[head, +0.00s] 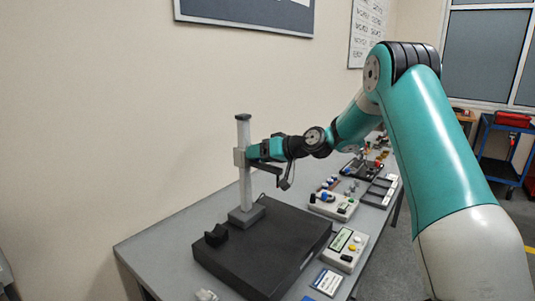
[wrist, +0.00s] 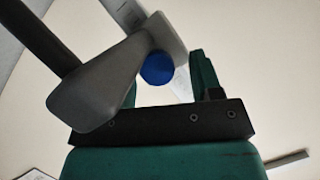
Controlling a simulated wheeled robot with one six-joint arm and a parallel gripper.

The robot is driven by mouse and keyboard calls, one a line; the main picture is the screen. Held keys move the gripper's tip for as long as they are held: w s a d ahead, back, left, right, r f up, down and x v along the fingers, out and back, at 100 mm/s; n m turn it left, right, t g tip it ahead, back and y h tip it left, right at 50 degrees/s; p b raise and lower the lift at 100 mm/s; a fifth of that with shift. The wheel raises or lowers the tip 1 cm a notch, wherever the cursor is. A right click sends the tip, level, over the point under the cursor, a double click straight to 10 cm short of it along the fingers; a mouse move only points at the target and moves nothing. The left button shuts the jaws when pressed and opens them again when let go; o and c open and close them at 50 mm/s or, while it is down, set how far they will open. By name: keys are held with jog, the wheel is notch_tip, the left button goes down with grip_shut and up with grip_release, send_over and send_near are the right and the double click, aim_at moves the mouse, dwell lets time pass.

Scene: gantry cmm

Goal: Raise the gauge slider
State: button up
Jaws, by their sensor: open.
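The height gauge's pale upright column (head: 244,185) rises from a grey foot (head: 247,214) on a black plate. The light grey gauge slider (head: 239,157) sits on the column, well above the foot. My gripper (head: 252,153) is beside the slider on its right, pointing left at it. In the wrist view the gripper (wrist: 167,85) is open, with a blue round knob (wrist: 159,68) between its teal fingers. A grey gauge part (wrist: 105,80) crosses in front of the left finger and mostly hides it. I cannot tell whether either finger touches the knob.
The black plate (head: 255,258) lies on a long grey bench (head: 165,246) against the wall. A small black block (head: 216,235) stands on the plate. A control box (head: 345,249) and several small instruments lie to the right. A blue cart (head: 501,150) stands farther back.

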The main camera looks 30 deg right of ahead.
jog(key=b+v, duration=0.4)
jog(key=v, duration=1.3)
jog(key=shift+b, duration=0.3)
jog(key=shift+s+d, duration=0.1)
jog(key=s+a+f+n+g, duration=0.2)
jog(key=s+a+g, duration=0.25)
jog(key=a, duration=0.75)
jog(key=s+a+f+n+g, duration=0.25)
jog(key=s+a, duration=0.25)
jog(key=a, duration=0.7)
jog(key=s+a+f+n+g+h, duration=0.1)
jog(key=s+a+f+g, duration=0.1)
jog(key=s, duration=0.7)
jog(key=s+a+f+g+h, duration=0.2)
jog(key=s+a, duration=0.2)
jog(key=s, duration=0.5)
jog(key=shift+s+n+g, duration=0.2)
jog(key=shift+n+g, duration=0.15)
jog(key=shift+g, duration=0.05)
